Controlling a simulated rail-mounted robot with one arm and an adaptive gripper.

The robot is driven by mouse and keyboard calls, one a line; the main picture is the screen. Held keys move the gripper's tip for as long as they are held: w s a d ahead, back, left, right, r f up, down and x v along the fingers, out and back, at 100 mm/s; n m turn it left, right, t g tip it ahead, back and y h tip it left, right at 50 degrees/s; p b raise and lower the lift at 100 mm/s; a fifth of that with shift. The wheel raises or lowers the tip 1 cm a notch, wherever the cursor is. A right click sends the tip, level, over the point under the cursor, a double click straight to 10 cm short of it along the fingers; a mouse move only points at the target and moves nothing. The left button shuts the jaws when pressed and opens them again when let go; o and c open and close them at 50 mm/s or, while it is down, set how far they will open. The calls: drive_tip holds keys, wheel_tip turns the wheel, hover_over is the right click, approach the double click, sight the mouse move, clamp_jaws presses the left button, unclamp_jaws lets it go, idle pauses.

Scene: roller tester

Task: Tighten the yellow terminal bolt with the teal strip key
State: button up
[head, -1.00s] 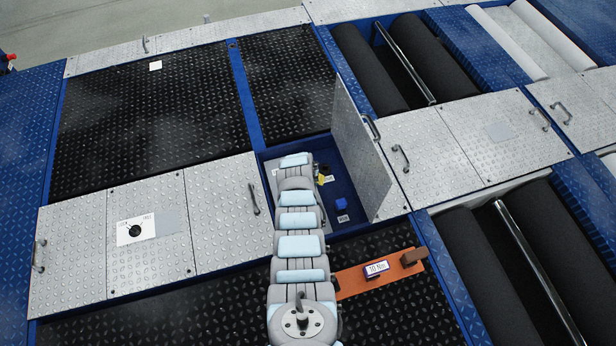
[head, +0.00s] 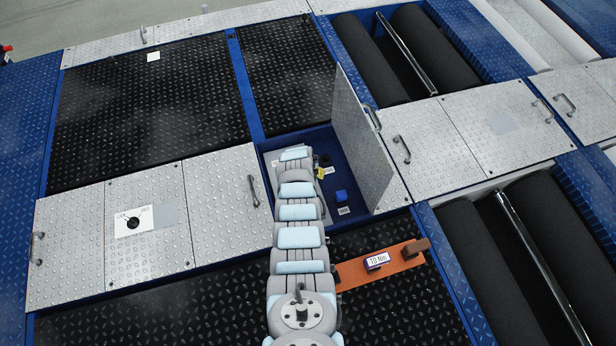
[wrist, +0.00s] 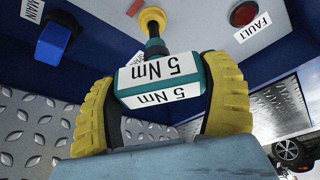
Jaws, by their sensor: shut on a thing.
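In the wrist view, my gripper (wrist: 165,100) is shut on the teal strip key (wrist: 208,75), its yellow fingers on either side of the key's block. The block carries white "5 Nm" labels. The key's dark shaft points to the yellow terminal bolt (wrist: 152,17) and its end meets or overlaps the bolt's underside in this view. I cannot tell whether it is fully seated. In the head view my arm hides the key and most of the gripper inside the open blue compartment.
A blue knob (wrist: 58,40) labelled MAIN and a red FAULT lamp (wrist: 244,13) flank the bolt. The raised hatch lid (head: 358,135) stands right of the compartment. An orange holder (head: 405,262) with a "10 Nm" block (head: 376,261) lies right of my arm.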

drive_tip(key=shift+f+m+b, duration=0.2)
drive_tip(key=shift+m+b, duration=0.1)
drive_tip(key=shift+b, duration=0.25)
drive_tip(key=shift+m+h+b, duration=0.5)
drive_tip(key=shift+m+b, duration=0.4)
drive_tip(key=shift+b, duration=0.25)
drive_tip(key=shift+r+m+g+h, duration=0.15)
drive_tip(key=shift+m+g+h, duration=0.3)
drive_tip(key=shift+m, duration=0.85)
drive_tip(key=shift+m, duration=0.5)
drive_tip(key=shift+g, duration=0.25)
drive_tip(key=shift+p, duration=0.3)
drive_tip(key=shift+s+r+p, duration=0.1)
drive_tip(key=shift+r+p, duration=0.55)
drive_tip(key=shift+p, duration=0.05)
drive_tip(key=shift+r+p, duration=0.8)
drive_tip(key=shift+r, duration=0.1)
